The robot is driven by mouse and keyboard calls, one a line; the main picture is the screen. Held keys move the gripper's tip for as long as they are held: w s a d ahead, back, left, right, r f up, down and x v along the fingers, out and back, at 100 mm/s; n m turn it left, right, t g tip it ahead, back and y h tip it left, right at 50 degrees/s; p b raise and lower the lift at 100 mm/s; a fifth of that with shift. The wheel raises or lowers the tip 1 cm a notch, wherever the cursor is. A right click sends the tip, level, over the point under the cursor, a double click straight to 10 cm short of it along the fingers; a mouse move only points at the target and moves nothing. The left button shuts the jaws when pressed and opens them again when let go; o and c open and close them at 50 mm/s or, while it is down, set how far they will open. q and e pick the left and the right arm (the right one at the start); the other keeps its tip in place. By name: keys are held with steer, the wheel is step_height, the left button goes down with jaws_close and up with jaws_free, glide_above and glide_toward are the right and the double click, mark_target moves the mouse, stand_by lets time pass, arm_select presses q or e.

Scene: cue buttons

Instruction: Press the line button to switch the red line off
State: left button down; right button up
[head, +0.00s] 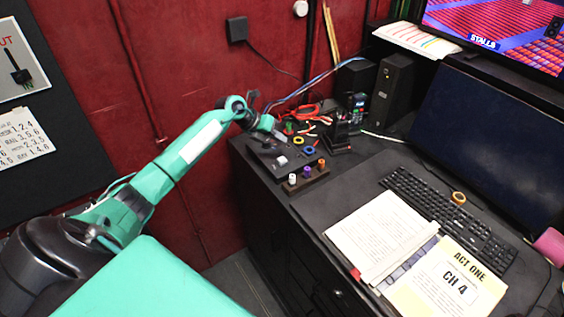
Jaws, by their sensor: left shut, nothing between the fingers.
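My left arm reaches in from the left, and its shut, empty gripper (274,134) hangs over the back left of the dark desk (352,182). Below and right of it is a low dark block (310,178) with white, purple and orange knobs on top. A small white piece (282,160) sits between the gripper and that block. I cannot tell at this size which item is the line button, nor see a lit red line. The gripper covers part of the desk surface beneath it. My right gripper is not in view.
A blue ring (310,150), red cable (303,112) and dark upright device (340,132) crowd the desk's back. A keyboard (440,208), open script (382,235) and yellow-covered booklet (452,285) lie to the right. Dark speakers (391,90) and monitors stand behind. The red wall is close behind my arm.

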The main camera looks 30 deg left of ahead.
mark_target(279, 160)
arm_select(q)
step_height(279, 160, down, 6)
steer(key=b, duration=0.3)
steer(key=shift+r, duration=0.1)
stand_by(1.1)
stand_by(0.7)
steer(key=shift+f+b, duration=0.4)
steer(key=shift+f+b, duration=0.35)
steer(key=shift+f, duration=0.2)
stand_by(0.5)
steer(key=shift+r, duration=0.15)
steer(key=shift+r+p, duration=0.55)
steer(key=shift+r, duration=0.25)
